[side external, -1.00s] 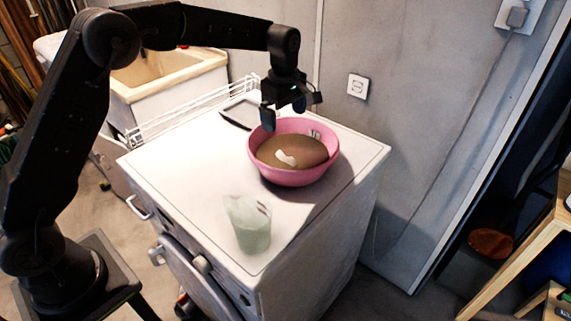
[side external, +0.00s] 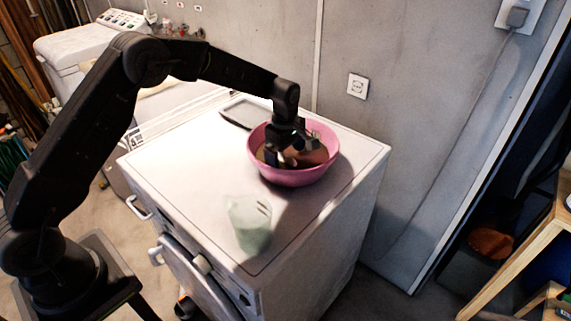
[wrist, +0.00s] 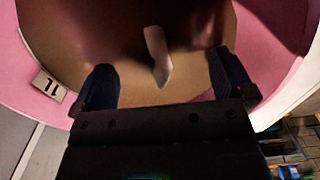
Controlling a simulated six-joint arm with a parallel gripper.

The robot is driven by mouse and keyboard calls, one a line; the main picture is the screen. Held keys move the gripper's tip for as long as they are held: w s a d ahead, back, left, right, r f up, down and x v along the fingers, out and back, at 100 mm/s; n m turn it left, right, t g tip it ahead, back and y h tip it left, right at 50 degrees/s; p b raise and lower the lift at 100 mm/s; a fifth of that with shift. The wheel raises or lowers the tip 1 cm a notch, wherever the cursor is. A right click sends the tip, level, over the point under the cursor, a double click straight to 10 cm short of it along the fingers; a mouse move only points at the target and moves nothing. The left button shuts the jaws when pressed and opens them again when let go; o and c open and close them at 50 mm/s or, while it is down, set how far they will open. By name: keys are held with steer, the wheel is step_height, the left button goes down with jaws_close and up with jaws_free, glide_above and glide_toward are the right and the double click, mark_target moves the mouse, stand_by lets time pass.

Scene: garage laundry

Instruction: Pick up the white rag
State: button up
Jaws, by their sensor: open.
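The white rag (wrist: 157,55) shows in the wrist view as a small, narrow white piece lying on a rounded brown surface (wrist: 75,45) inside the pink bowl (wrist: 275,45). In the side view the pink bowl (side external: 293,179) stands on the white machine top, and my gripper mostly hides the white piece. My gripper (side external: 289,156) points down into the bowl. In the wrist view my gripper (wrist: 163,70) is open, with one dark finger on each side of the white piece and nothing held. I cannot tell whether the fingertips touch the brown surface.
A translucent greenish cup (side external: 249,226) stands near the front of the white machine (side external: 190,180). A dark flat tray (side external: 241,113) lies at its back left. The bowl's rim surrounds my gripper. A wall with a socket (side external: 358,87) is behind. The machine top's left part is clear.

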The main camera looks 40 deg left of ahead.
step_height(320, 180, down, 2)
steer(key=shift+f, duration=0.1)
steer(key=shift+c, duration=0.5)
steer(key=c, duration=0.8)
steer(key=shift+r, duration=0.2)
